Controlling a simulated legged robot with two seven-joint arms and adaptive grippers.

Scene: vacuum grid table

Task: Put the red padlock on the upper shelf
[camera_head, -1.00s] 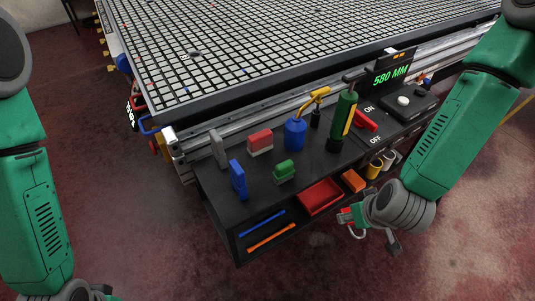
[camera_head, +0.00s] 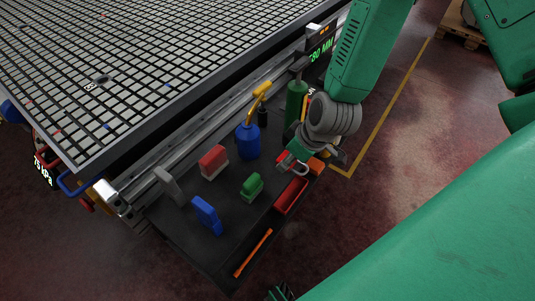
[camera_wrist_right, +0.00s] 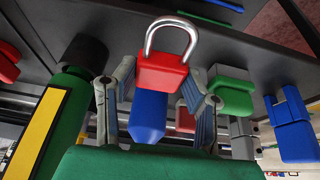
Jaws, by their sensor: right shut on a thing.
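The red padlock (camera_head: 283,158), with a silver shackle, is between the fingers of my right gripper (camera_head: 290,160). The right wrist view shows the red padlock (camera_wrist_right: 162,72) clearly, shackle pointing up in that picture, with a finger of my right gripper (camera_wrist_right: 160,92) on each side. In the head view the padlock is over the back right part of the black upper shelf (camera_head: 232,215), between the green-handled item and the green bottle. I cannot tell the gap beneath it. My left gripper cannot be made out.
On the shelf stand a blue item (camera_head: 207,215), a grey item (camera_head: 168,187), a red block (camera_head: 213,162), a green item (camera_head: 252,187), a blue oil can (camera_head: 247,142) and a green bottle (camera_head: 296,100).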

